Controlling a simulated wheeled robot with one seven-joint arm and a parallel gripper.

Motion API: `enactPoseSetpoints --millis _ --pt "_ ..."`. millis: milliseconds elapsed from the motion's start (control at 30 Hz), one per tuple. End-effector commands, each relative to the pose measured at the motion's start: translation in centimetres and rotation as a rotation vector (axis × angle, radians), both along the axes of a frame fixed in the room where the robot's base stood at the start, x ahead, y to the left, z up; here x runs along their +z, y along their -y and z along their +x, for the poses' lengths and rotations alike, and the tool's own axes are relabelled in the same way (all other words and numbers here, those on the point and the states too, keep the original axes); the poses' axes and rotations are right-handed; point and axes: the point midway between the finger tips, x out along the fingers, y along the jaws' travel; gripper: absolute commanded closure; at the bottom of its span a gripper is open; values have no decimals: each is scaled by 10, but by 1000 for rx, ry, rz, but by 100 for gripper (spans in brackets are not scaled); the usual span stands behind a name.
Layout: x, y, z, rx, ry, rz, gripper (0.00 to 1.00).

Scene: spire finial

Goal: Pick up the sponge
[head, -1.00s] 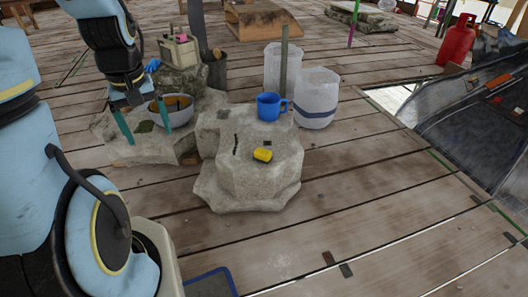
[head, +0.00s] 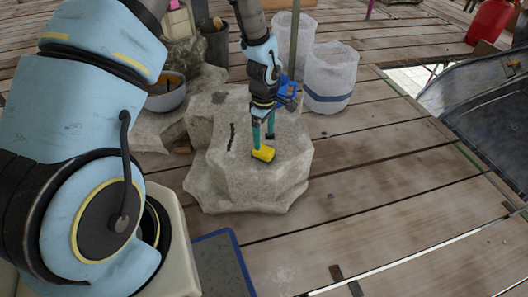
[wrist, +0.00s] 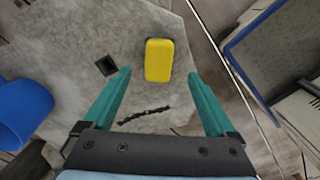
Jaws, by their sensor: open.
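The yellow sponge (head: 263,154) lies on top of the pale stone block (head: 225,165) near its front edge. In the wrist view the sponge (wrist: 159,60) sits ahead of the fingertips, roughly between their lines. My gripper (wrist: 159,82) is open and empty, with one teal finger on each side. In the head view my gripper (head: 263,145) points down over the block, its fingers close to the sponge. I cannot tell how high the fingertips are above the stone. A blue mug (wrist: 22,112) is at the left in the wrist view, and in the head view my gripper partly hides it.
A bowl (head: 166,94) stands on stone at the left. White translucent containers (head: 331,75) stand behind the block. A blue-edged grey mat (head: 222,265) lies on the plank floor near my base. A dark sheet (head: 490,120) is at the right.

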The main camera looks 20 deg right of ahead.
Motion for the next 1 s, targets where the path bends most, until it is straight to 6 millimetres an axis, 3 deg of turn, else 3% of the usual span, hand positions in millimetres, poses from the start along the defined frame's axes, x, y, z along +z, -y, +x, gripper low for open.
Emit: enactPoseSetpoints --millis 600,900,1000 --pt "-71 -1 4 1 0 0 9" --pt "-75 -1 5 0 1 -1 9" --pt "-75 -1 5 0 1 -1 19"
